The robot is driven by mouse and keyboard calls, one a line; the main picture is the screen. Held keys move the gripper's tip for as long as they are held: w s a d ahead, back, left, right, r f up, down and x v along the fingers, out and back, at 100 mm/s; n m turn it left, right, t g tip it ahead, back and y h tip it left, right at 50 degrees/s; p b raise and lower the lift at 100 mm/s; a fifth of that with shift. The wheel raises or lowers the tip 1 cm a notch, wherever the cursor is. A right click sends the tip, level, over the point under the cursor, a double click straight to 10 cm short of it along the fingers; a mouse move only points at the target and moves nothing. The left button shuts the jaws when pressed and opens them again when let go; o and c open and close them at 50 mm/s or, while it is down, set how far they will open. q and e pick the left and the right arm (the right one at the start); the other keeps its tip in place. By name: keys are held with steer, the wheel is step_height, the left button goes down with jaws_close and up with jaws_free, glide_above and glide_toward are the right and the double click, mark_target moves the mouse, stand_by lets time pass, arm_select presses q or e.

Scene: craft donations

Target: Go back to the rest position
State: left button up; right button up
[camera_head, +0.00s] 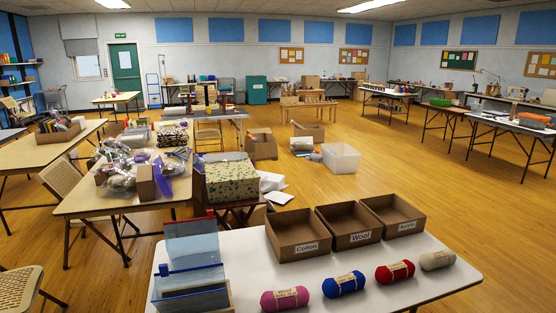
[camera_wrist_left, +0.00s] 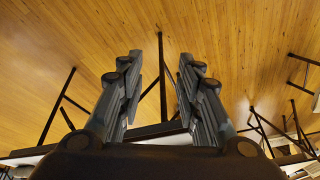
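My left gripper (camera_wrist_left: 161,62) shows in the left wrist view with its two dark fingers apart and nothing between them. Wooden floor and dark table legs lie beyond the fingers. Neither gripper shows in the head view, and my right gripper is in no view. On the white table (camera_head: 412,291) in front of me stand three cardboard boxes, labelled Cotton (camera_head: 297,249), Wool (camera_head: 352,240) and Acrylic (camera_head: 406,227); the parts of their insides that show look empty. A pink yarn skein (camera_head: 285,299), a blue one (camera_head: 344,284), a red one (camera_head: 395,272) and a grey one (camera_head: 438,260) lie in front of them.
A clear blue plastic holder (camera_head: 193,262) stands at the table's left end. A floral box (camera_head: 231,180) stands behind it. A long table (camera_head: 95,202) at left holds bagged supplies. A clear bin (camera_head: 341,158) stands on the floor. The wooden floor at right (camera_head: 460,205) is open.

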arm_select(q)
step_height(320, 180, down, 25)
steer(key=s+g, duration=0.1)
steer(key=s, duration=0.1)
steer(key=s+a+f+g, duration=0.1)
steer(key=s+a+f, duration=0.1)
steer(key=s+f, duration=1.5)
steer(key=shift+s+a+f+g, duration=0.25)
steer(key=shift+a+f+g, duration=0.05)
steer(key=shift+a+g, duration=0.1)
stand_by(1.6)
